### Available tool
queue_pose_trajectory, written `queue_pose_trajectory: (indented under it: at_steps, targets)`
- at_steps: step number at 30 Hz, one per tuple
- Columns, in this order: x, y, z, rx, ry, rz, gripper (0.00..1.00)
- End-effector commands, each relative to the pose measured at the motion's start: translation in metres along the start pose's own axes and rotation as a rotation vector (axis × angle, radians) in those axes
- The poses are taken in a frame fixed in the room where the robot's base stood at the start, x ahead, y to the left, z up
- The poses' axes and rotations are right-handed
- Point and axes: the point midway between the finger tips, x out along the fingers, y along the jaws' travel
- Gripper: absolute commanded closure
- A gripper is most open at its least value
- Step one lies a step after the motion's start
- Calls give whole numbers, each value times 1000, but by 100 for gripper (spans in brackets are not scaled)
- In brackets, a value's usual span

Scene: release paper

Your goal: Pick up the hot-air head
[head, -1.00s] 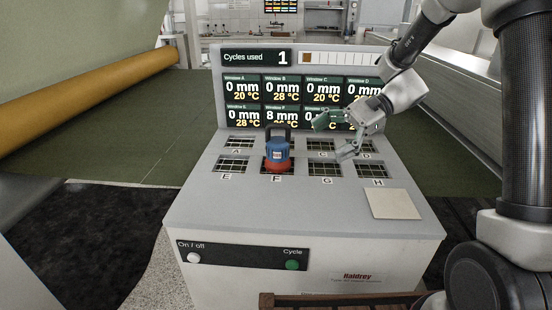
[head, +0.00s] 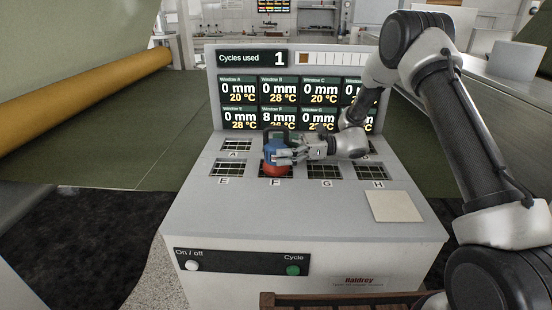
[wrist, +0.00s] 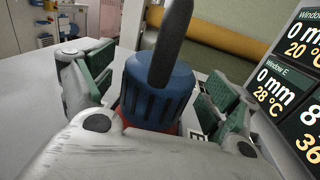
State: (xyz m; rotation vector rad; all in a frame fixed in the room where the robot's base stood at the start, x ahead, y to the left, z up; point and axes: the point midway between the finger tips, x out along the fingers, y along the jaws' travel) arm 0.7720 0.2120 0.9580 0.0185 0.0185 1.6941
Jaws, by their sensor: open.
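The hot-air head (head: 271,150) is a blue cylinder with a red base and a dark handle on top. It stands upright on window F of the grey console (head: 300,208). My gripper (head: 283,156) is at its right side, level with its body, and covers part of it in the head view. In the wrist view the blue body (wrist: 160,92) sits between the open green-padded fingers, with the dark handle rising toward the top. Whether a pad touches it I cannot tell.
The other grated windows, such as E (head: 226,168) and G (head: 324,171), look empty. A display panel (head: 290,103) rises behind the windows. A pale square plate (head: 394,206) lies at the console's right. On/off (head: 193,259) and Cycle (head: 293,270) buttons are on the front.

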Motion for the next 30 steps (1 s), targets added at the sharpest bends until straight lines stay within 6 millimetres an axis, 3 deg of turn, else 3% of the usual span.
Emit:
queue_pose_trajectory:
  at_steps: [3,9,23,30]
  targets:
    - [13,0,0,0,2,1,12]
    - [13,0,0,0,2,0,14]
    - [13,0,0,0,1,0,98]
    - [13,0,2,-2,-1,0,100]
